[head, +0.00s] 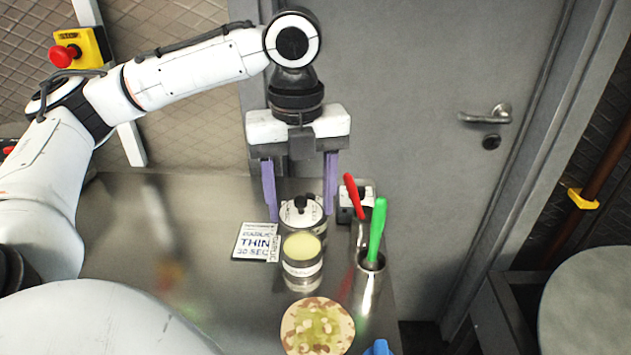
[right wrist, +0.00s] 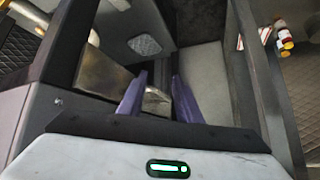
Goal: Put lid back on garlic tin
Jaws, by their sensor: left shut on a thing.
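A round pale lid with a black knob (head: 300,212) is between the purple fingers of my left gripper (head: 301,214), which is shut on its sides. Metal tin wall shows just below it; I cannot tell whether the lid is seated. An open metal tin (head: 302,269) with pale yellow contents stands directly in front, with a white label on its wall. A small tag beside it seems to read garlic. My right gripper (right wrist: 160,76) shows in the right wrist view, its purple fingers apart with nothing visible between them.
A "THIN 20 SEC" card (head: 256,242) lies left of the tins. A metal cup (head: 369,285) with red- and green-handled tools stands to the right. A small box-like holder (head: 346,214) is behind it. The left counter is clear.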

